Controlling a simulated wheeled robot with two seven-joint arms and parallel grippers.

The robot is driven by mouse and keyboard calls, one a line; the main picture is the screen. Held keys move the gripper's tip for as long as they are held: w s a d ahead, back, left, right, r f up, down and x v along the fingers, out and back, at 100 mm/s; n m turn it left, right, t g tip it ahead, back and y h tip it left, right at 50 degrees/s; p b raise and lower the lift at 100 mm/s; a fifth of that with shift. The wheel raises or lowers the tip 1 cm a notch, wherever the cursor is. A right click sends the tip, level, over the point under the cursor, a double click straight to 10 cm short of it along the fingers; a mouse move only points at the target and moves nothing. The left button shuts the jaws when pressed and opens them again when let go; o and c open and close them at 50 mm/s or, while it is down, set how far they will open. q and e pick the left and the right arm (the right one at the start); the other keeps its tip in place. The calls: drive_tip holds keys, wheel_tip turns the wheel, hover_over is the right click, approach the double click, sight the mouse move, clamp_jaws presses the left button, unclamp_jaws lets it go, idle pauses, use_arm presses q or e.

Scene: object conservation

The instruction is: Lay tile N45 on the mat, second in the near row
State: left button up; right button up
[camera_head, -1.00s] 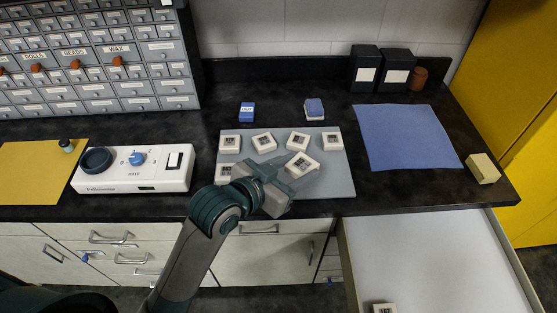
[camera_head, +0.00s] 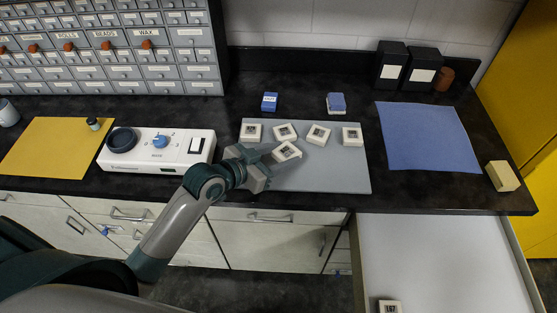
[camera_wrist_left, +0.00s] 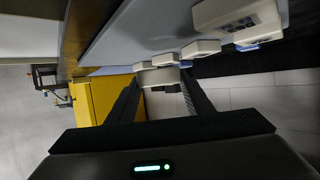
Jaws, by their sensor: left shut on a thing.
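My left gripper (camera_head: 270,160) is over the left part of the grey mat (camera_head: 335,178). It is shut on a white tile (camera_head: 287,151) with a dark printed face, just in front of the far row; its label is too small to read. Whether it touches the mat is unclear. In the left wrist view a white tile (camera_wrist_left: 158,77) shows between the fingers. White tiles (camera_head: 251,132), (camera_head: 285,131), (camera_head: 318,134) and (camera_head: 352,136) form the far row. The near row's left end is hidden behind my gripper. My right gripper is out of view.
Two blue-topped blocks (camera_head: 269,102), (camera_head: 336,103) stand behind the mat. A white device (camera_head: 150,165) with knobs is to the left. A blue sheet (camera_head: 428,135) and a cream block (camera_head: 502,176) are to the right. Another tile (camera_head: 390,307) lies in the open drawer (camera_head: 430,255).

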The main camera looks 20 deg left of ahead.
use_arm(q)
drive_tip(key=shift+w+a+f, duration=0.2)
drive_tip(key=shift+a+f, duration=0.05)
drive_tip(key=shift+a, duration=0.3)
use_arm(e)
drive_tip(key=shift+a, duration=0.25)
use_arm(q)
drive_tip(key=shift+f, duration=0.1)
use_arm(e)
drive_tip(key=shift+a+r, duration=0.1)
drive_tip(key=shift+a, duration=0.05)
use_arm(q)
wheel_tip(320, 180, down, 3)
drive_tip(key=shift+d+f+p, duration=0.1)
drive_tip(key=shift+f+p, duration=0.05)
drive_tip(key=shift+p, duration=0.4)
drive_tip(key=shift+f, duration=0.3)
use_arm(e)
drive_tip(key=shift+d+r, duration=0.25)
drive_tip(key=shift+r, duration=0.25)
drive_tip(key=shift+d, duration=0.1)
use_arm(q)
drive_tip(key=o, duration=1.1)
drive_tip(key=shift+f, duration=0.1)
drive_tip(key=shift+o, duration=0.2)
